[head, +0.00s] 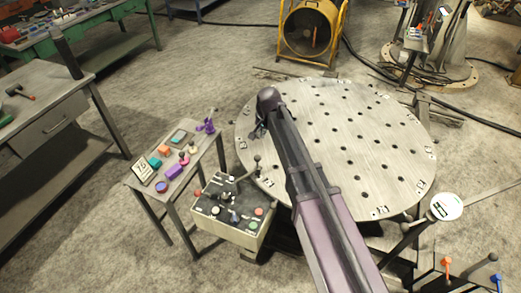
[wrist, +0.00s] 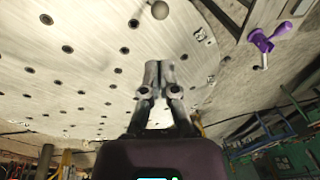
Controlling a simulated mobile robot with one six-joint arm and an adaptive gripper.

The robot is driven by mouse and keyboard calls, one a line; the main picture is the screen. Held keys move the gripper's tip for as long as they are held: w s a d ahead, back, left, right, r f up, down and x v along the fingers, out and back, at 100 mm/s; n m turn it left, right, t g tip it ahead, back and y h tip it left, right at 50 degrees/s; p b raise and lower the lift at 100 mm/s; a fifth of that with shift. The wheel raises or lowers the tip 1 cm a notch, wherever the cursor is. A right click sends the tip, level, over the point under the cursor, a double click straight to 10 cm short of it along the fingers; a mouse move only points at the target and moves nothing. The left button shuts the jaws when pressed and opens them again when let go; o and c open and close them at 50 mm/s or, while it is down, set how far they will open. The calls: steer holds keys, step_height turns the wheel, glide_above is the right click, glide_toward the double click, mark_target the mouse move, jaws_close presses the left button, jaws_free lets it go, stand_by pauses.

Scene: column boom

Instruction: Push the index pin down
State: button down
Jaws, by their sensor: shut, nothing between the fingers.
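A dark ball-topped pin (head: 257,160), which looks like the index pin, stands upright at the near left rim of the round perforated table (head: 335,130). A ball knob (wrist: 160,10) shows at the top edge of the wrist view, with the table plate (wrist: 60,70) around it; most of its stem is cut off. My gripper (wrist: 158,66) is shut and empty, its fingertips together and apart from the knob in the picture. In the head view my arm hides most of the gripper, near the table's left rim. How deep the pin sits cannot be told.
A control box (head: 228,212) with buttons and levers stands below the table's left rim. Left of it is a small bench (head: 207,160) with coloured parts, including a purple clamp (wrist: 262,42). A dial on a stand (head: 446,207) is at the right.

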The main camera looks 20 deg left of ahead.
mark_target(259, 159)
steer(key=shift+f, duration=0.15)
steer(key=f+b, duration=0.4)
steer(key=w+a+f+b, duration=0.1)
steer(key=f+b, duration=0.4)
steer(key=a+f+b, duration=0.1)
steer(key=f+b, duration=0.3)
steer(key=shift+w+f+b, duration=0.2)
steer(key=shift+w+b, duration=0.1)
steer(key=shift+w, duration=0.05)
stand_by(0.4)
steer(key=shift+a, duration=0.1)
steer(key=shift+f, duration=0.1)
step_height(259, 159, down, 3)
steer(key=b, duration=0.3)
steer(key=shift+f+b, duration=0.2)
steer(key=shift+b, duration=0.15)
steer(key=shift+s, duration=0.15)
stand_by(0.4)
steer(key=shift+r, duration=0.2)
